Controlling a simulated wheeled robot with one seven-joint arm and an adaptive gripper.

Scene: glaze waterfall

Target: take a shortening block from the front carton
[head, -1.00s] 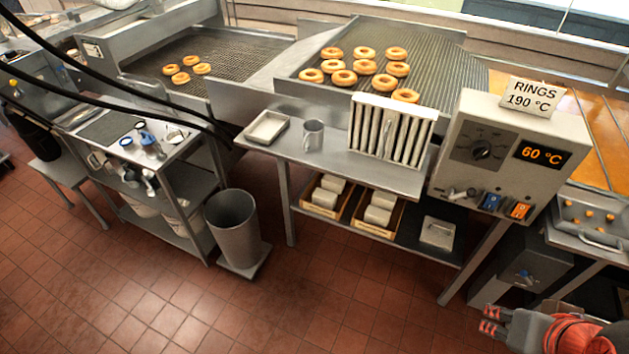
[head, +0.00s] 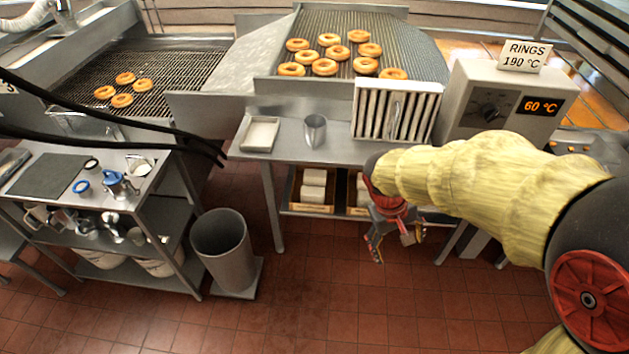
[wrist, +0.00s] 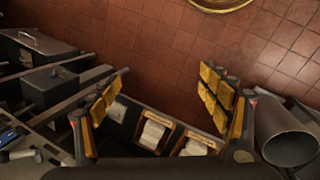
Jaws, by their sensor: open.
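Two cartons with pale shortening blocks stand on the lower shelf under the steel table. In the head view the left carton (head: 311,208) shows its blocks (head: 314,179); the right carton (head: 357,211) is partly hidden by my arm. I cannot tell which one is the front carton. My gripper (head: 393,245) is open and empty, low in front of the shelf, right of the cartons. In the wrist view both cartons and their blocks (wrist: 153,132) show beyond the open fingers (wrist: 163,80), apart from them.
The steel table (head: 335,148) above the shelf carries a tray (head: 261,134), a metal cup (head: 315,130) and a slatted rack (head: 396,109). A grey bin (head: 224,250) stands on the floor left of the shelf. The tiled floor (head: 330,290) in front is clear.

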